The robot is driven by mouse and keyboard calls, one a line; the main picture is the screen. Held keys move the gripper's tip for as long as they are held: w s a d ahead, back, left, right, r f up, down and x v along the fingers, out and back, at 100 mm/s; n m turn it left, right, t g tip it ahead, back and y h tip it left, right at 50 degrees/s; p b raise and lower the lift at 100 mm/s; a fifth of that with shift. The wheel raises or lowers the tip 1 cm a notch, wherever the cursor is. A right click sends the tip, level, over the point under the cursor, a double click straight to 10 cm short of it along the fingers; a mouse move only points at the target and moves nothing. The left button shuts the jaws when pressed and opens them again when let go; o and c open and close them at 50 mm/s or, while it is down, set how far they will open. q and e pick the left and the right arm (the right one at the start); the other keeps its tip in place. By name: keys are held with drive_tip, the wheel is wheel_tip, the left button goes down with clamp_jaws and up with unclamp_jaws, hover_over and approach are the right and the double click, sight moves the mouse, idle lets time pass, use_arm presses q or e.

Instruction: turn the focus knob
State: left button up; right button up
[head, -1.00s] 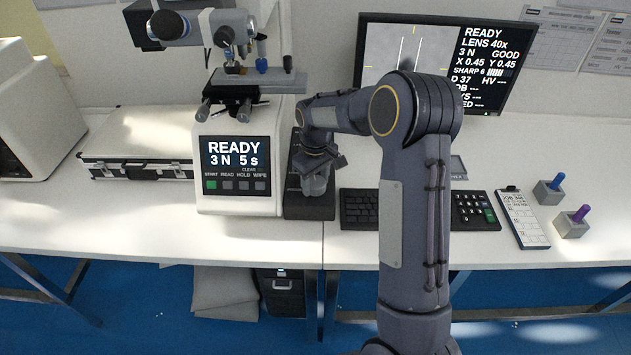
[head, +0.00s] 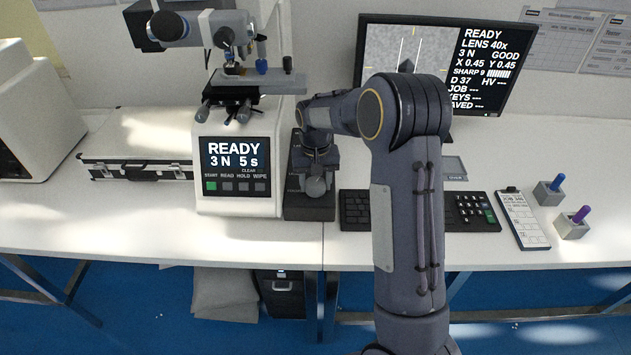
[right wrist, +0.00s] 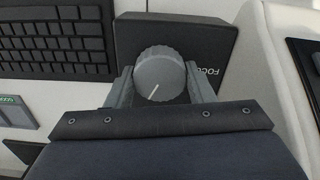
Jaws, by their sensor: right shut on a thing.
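The focus knob (right wrist: 160,75) is a grey ribbed dial with a white pointer line, on a dark box marked FOCUS (right wrist: 218,45). My right gripper (right wrist: 160,82) is shut on the knob, one finger on each side of it, in the right wrist view. In the head view my right gripper (head: 316,170) reaches down over the dark box (head: 308,210) beside the tester, and the knob (head: 315,187) shows just below it. The monitor (head: 483,70) reads SHARP 9 and GOOD, with a dark diamond mark in its picture. My left gripper is out of view.
The hardness tester (head: 235,165) stands left of the box, its screen reading READY 3 N 5 s. A keyboard (head: 356,210), keypad (head: 473,208), job card (head: 522,218) and two small joysticks (head: 549,192) lie to the right. A case (head: 137,155) lies at left.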

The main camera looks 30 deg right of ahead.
sight(315, 182)
idle(0.4)
drive_tip(key=o, duration=1)
wheel_tip(315, 182, up, 8)
drive_tip(key=shift+f, duration=0.1)
